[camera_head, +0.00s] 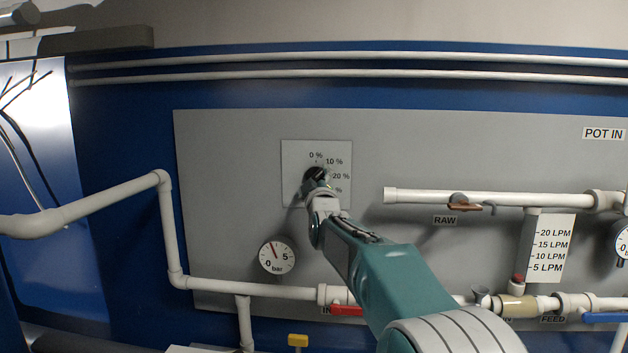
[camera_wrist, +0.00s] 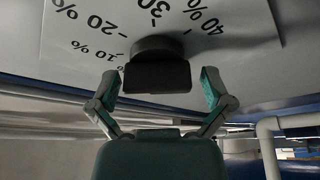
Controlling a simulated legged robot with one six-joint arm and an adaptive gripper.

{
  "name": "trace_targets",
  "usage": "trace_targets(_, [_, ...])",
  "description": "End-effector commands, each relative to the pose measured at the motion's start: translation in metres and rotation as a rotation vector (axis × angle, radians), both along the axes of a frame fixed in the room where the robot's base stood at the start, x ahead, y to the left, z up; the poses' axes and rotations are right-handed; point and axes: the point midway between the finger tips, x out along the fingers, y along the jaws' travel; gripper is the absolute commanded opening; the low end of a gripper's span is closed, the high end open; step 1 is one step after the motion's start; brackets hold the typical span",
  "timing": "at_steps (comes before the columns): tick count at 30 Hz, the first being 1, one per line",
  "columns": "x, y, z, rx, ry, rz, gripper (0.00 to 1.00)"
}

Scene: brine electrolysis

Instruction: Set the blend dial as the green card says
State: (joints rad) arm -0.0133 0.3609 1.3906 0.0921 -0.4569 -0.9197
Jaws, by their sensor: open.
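The blend dial is a black knob (camera_head: 311,173) on a white plate (camera_head: 291,161) with percent marks. In the wrist view the knob (camera_wrist: 157,77) sits between my two fingers, with marks from 0 % to 40 % around it. My gripper (camera_head: 321,183) is at the dial, and in the wrist view my gripper (camera_wrist: 160,82) is open with a finger on each side of the knob. Gaps show between the fingers and the knob. The knob's pointer cannot be made out, and my gripper hides part of the scale in the head view. No green card is in view.
A bar gauge (camera_head: 277,257) is below left of the dial. White pipes (camera_head: 255,289) run below it, with a red-handled valve (camera_head: 347,310). A RAW pipe (camera_head: 420,196) and a flow scale (camera_head: 551,250) are to the right. The grey panel (camera_head: 225,200) left of the dial is clear.

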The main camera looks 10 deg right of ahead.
Motion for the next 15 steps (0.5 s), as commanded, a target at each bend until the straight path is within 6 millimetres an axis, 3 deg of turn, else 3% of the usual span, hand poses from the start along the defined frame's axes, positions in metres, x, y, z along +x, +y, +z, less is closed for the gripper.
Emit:
trace_targets(7, [0.0009,-0.0002,0.0003,0.000,0.000,0.000,1.00])
trace_targets(8, [0.0009,-0.0002,0.0003,0.000,0.000,0.000,0.96])
trace_targets(12, [0.0010,-0.0001,0.0002,0.000,0.000,0.000,0.33])
trace_targets(15, [0.0015,0.0001,-0.0006,0.000,0.001,0.000,0.32])
